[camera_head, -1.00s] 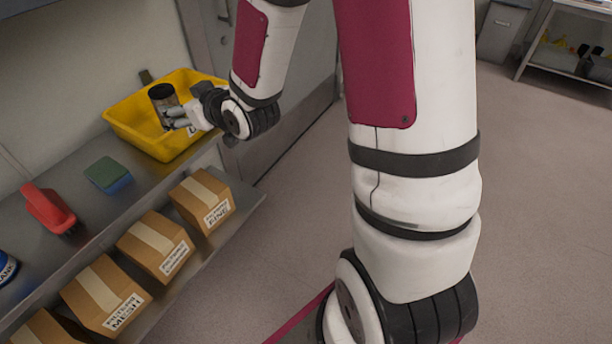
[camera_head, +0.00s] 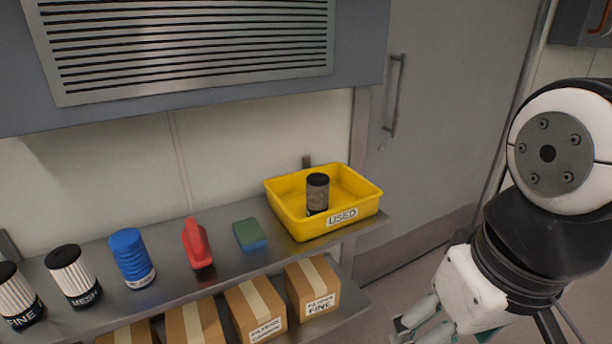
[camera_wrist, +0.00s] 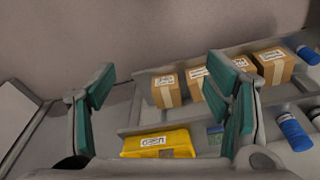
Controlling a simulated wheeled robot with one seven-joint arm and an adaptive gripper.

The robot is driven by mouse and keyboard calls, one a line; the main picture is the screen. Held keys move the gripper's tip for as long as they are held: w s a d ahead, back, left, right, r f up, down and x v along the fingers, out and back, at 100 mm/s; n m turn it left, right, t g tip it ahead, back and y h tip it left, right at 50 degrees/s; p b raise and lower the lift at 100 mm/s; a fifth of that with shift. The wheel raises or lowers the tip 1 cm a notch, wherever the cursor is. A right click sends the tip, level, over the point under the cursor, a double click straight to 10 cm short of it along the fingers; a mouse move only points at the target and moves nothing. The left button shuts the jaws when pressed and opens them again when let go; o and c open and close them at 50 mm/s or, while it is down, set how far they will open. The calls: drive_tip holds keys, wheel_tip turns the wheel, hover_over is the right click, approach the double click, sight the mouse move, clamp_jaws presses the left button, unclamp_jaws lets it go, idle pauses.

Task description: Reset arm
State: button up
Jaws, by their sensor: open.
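My gripper (camera_head: 418,322) is at the lower right of the head view, off the shelf's right end and apart from everything. In the wrist view my gripper (camera_wrist: 165,115) shows two teal-padded fingers spread wide with nothing between them. A dark brown cylinder with a black top (camera_head: 317,194) stands upright in the yellow tray (camera_head: 285,216) labelled USED, at the shelf's right end. The yellow tray also shows in the wrist view (camera_wrist: 157,143), beyond the fingers; the cylinder cannot be made out there.
The metal shelf (camera_head: 222,275) also holds a green and blue sponge (camera_head: 249,235), a red object (camera_head: 196,243), a blue ribbed cylinder (camera_head: 131,257) and white striped cylinders (camera_head: 72,275). Cardboard boxes (camera_head: 311,288) sit on the lower level. A grey door (camera_head: 440,110) stands behind; floor is free at right.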

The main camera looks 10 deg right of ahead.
drive_tip(key=shift+s+a, duration=0.1)
drive_tip(key=shift+s, duration=0.85)
wheel_tip(320, 180, up, 16)
drive_tip(key=t+p, duration=0.2)
drive_tip(key=p, duration=1.1)
drive_tip(key=shift+f+p, duration=0.25)
drive_tip(key=shift+p, duration=0.15)
